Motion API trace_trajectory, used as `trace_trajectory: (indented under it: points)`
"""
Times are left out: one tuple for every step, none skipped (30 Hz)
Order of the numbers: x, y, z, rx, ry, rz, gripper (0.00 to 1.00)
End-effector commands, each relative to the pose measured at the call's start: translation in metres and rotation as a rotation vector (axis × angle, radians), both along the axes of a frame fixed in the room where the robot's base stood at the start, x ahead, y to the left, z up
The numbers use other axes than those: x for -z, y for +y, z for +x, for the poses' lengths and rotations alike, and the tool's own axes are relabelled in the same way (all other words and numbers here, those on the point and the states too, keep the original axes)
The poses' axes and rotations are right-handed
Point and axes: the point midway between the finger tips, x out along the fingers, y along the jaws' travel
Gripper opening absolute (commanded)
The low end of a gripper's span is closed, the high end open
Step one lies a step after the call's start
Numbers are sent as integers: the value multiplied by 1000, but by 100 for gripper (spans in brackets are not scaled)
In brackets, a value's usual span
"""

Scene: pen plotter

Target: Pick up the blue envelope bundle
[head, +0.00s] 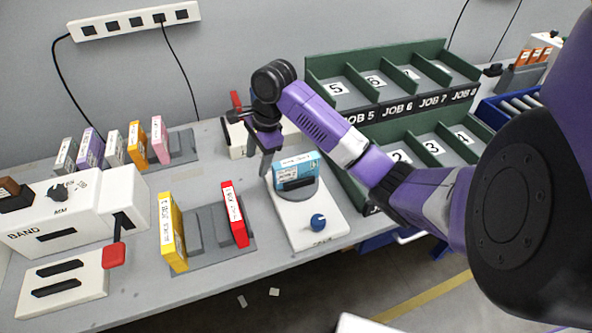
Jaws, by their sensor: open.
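The blue envelope bundle (297,166) stands upright in a dark holder on a white device (308,225) with a blue knob, near the middle of the table. I cannot tell whether a finger touches the bundle. My arm reaches in from the right.
A grey rack (209,247) left of the device holds a yellow bundle (172,232) and a red bundle (235,214). Several bundles stand at the back left. A white banding machine (75,216) is at far left. Green job shelves (430,127) stand right, behind my arm.

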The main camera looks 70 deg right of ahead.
Motion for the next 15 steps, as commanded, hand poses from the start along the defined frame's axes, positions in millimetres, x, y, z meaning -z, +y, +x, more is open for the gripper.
trace_trajectory:
  points:
    - [-4,-19,-19,51,61,-6,55]
    - [-6,-27,-29,80,96,-7,55]
    - [-9,-36,-42,114,135,-8,55]
    - [-10,-42,-49,138,159,-9,55]
    - [-12,-47,-57,158,183,-10,55]
    - [-13,-52,-65,180,206,-10,55]
    - [-14,-55,-70,194,223,-11,55]
    - [-15,-57,-74,206,233,-12,55]
    - [-14,-60,-77,216,244,-12,55]
    - [-13,-60,-79,221,249,-12,55]
    - [-10,-61,-80,224,253,-11,55]
    - [-6,-61,-81,225,255,-10,55]
    - [-3,-61,-81,225,256,-10,55]
    - [1,-60,-81,225,256,-10,55]
    - [5,-61,-81,225,254,-10,55]
